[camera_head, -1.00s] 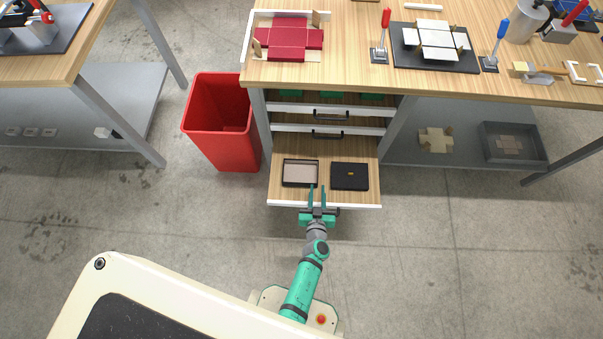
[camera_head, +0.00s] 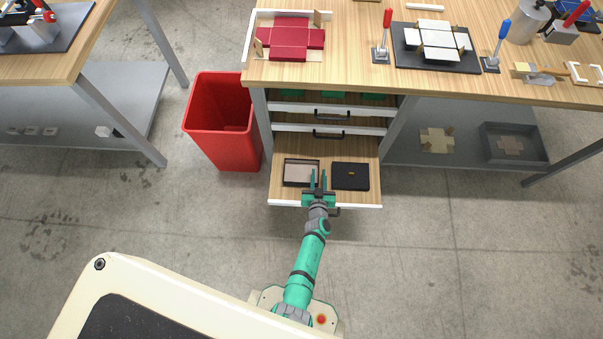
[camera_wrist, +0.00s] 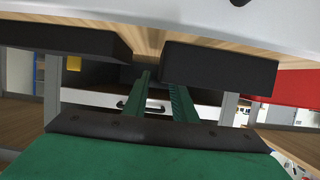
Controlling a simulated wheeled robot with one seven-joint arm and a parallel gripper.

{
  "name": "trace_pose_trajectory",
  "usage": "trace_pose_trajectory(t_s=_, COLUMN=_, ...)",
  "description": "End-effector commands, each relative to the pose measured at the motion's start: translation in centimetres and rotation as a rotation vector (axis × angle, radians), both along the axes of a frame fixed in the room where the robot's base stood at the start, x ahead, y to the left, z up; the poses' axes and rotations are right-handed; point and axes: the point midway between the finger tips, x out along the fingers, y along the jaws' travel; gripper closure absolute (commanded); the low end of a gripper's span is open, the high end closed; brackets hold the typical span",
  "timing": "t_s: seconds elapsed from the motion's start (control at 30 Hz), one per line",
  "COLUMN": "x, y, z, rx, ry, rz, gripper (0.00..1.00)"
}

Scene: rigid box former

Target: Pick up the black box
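The closed black box (camera_head: 350,176) lies in the right half of the pulled-out drawer (camera_head: 325,198), with a small orange mark on its lid. An open black box with a beige inside (camera_head: 300,172) lies to its left. My gripper (camera_head: 318,176) is over the drawer's front, its two fingers apart with nothing between them. The fingertips appear in the gap between the two boxes, left of the closed one; their height is unclear. In the wrist view, the gripper's fingers (camera_wrist: 160,88) are parted, with a dark box on each side beyond them.
A red bin (camera_head: 222,125) stands left of the drawer unit. Closed drawers with black handles (camera_head: 328,133) are behind the open one. The workbench (camera_head: 350,75) above carries a red box blank (camera_head: 290,38) and fixtures. Floor in front is clear.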

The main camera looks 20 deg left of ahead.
Motion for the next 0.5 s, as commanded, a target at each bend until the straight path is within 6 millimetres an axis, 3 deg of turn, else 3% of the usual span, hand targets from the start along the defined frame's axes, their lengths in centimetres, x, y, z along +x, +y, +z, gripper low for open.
trace_pose_trajectory(t_s=0.2, x=1.6, y=0.3, z=-0.6, rx=0.001, ry=0.000, rz=-0.001, gripper=0.75)
trace_pose_trajectory(t_s=0.5, x=2.3, y=0.5, z=-1.0, rx=-0.002, ry=0.002, rz=-0.003, gripper=0.75)
